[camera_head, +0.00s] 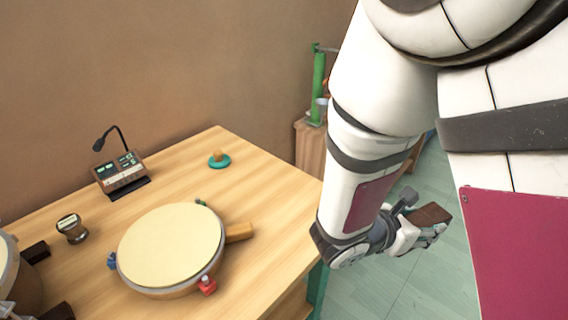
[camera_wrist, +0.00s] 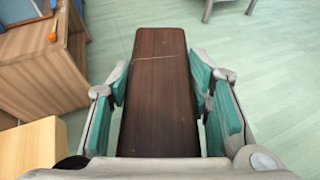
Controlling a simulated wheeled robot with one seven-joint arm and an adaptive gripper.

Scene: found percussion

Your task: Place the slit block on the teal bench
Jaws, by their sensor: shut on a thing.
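The slit block is a dark brown wooden block (camera_wrist: 160,95), seen in the wrist view between the teal pads of my gripper (camera_wrist: 162,85). A thin pale line crosses it near its far end. In the head view the block (camera_head: 432,214) sticks out from my gripper (camera_head: 415,230), which is shut on it and holds it over the floor, right of the wooden table. I cannot tell the teal bench for certain; a teal part (camera_head: 317,285) shows at the table's right edge, mostly hidden behind my arm.
The wooden table (camera_head: 285,195) bears a round drum (camera_head: 170,245), a console with a microphone (camera_head: 122,172), a teal disc with a knob (camera_head: 219,161) and a small dark stamp-like object (camera_head: 71,228). A wooden cabinet (camera_wrist: 40,65) stands at the wrist view's left. The green floor (camera_wrist: 265,70) is open at right.

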